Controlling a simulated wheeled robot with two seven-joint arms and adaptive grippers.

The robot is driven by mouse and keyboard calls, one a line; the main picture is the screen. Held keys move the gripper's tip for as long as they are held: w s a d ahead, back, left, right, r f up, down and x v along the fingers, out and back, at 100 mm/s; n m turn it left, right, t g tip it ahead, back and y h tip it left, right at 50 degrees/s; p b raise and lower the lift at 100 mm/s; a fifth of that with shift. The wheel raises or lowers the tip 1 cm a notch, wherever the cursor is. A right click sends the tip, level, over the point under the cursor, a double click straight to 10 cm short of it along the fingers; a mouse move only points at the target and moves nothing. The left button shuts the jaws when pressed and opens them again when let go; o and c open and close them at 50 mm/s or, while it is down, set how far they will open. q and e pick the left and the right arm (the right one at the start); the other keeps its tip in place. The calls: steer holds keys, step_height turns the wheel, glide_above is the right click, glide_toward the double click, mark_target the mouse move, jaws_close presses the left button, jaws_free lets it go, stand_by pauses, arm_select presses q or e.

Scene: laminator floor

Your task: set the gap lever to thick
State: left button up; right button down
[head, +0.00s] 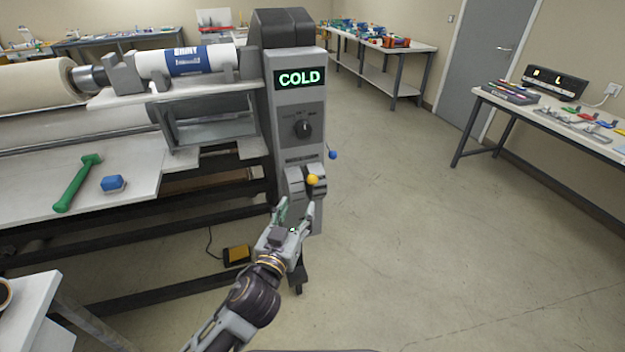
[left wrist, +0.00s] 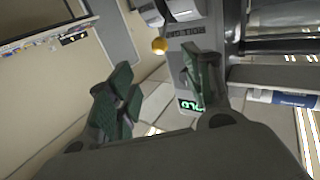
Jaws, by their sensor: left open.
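The laminator's end panel (head: 298,108) carries a lit green COLD display (head: 300,78) and a dark rotary dial (head: 302,128). Low on it a lever with a yellow ball knob (head: 313,180) sticks out of a grey housing; I take it as the gap lever. Its scale is too small to read. The yellow knob also shows in the left wrist view (left wrist: 159,46), beyond my fingertips. My left gripper (head: 296,208) is open and empty, just below the knob and apart from it. Its two dark green fingers show in the left wrist view (left wrist: 158,78). My right gripper is out of view.
A blue ball knob (head: 332,154) sticks out from the panel's right side. A green hammer-like tool (head: 77,183) and a blue block (head: 113,184) lie on the laminator bed. A yellow pedal (head: 237,254) is on the floor. The floor to the right is clear.

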mark_target(311, 182)
arm_select(q)
steer(key=shift+w+d, duration=0.1)
steer(key=shift+w, duration=0.1)
stand_by(0.3)
steer(key=shift+p+x, duration=0.7)
steer(key=shift+x, duration=5.55)
steer(key=shift+w+d, duration=0.1)
steer(key=shift+w, duration=0.25)
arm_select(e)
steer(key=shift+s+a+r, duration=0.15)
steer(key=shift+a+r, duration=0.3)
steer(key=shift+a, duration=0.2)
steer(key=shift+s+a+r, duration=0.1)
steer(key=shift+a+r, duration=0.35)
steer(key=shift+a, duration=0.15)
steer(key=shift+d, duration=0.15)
